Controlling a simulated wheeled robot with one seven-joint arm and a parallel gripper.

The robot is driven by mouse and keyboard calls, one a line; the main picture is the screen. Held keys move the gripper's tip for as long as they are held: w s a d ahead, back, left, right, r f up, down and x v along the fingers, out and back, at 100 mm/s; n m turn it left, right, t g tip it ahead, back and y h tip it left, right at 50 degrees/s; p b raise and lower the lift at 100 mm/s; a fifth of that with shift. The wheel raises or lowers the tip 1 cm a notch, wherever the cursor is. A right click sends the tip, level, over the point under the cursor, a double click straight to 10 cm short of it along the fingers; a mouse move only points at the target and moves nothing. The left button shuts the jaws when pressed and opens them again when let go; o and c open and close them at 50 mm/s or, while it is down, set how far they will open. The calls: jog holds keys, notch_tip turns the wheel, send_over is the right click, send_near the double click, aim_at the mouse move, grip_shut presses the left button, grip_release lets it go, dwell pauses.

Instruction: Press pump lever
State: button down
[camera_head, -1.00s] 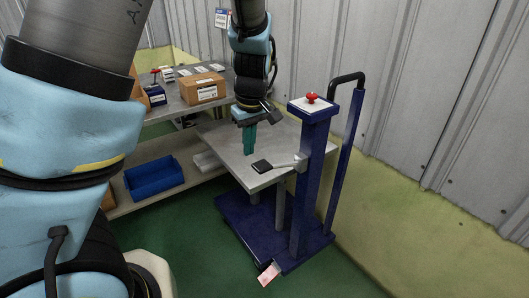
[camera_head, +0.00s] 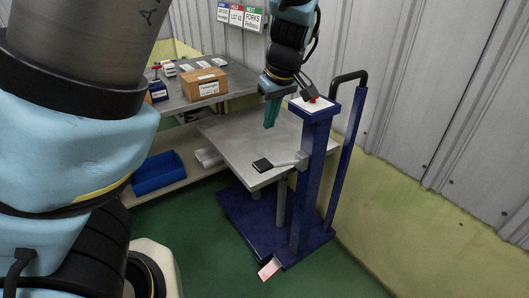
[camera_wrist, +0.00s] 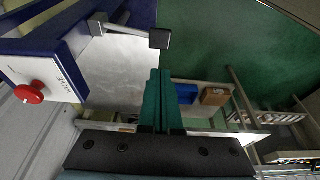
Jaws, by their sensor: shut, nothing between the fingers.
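The pump lever is a grey bar with a black pad (camera_head: 262,166), sticking out to the left from the blue column (camera_head: 306,190) of the lift table. The pad lies near the front edge of the grey table top (camera_head: 235,140). In the wrist view the black pad (camera_wrist: 160,39) is at the top middle, just beyond my fingertips. My gripper (camera_head: 270,125) has teal fingers, shut and empty, also seen in the wrist view (camera_wrist: 160,73). It hangs above the table top, higher than the pad and apart from it.
A red valve knob (camera_wrist: 29,92) sits on the column's white top plate, close to my wrist. A blue push handle (camera_head: 346,140) stands right of the column. A shelf at the back left holds a cardboard box (camera_head: 205,90) and a blue bin (camera_head: 158,173).

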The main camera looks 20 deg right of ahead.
aim_at(262, 164)
jog(key=x, duration=0.8)
jog(key=s+x, duration=0.1)
jog(key=x, duration=0.4)
jog(key=shift+f+p, duration=0.15)
jog(key=shift+p, duration=0.2)
jog(key=shift+f, duration=0.45)
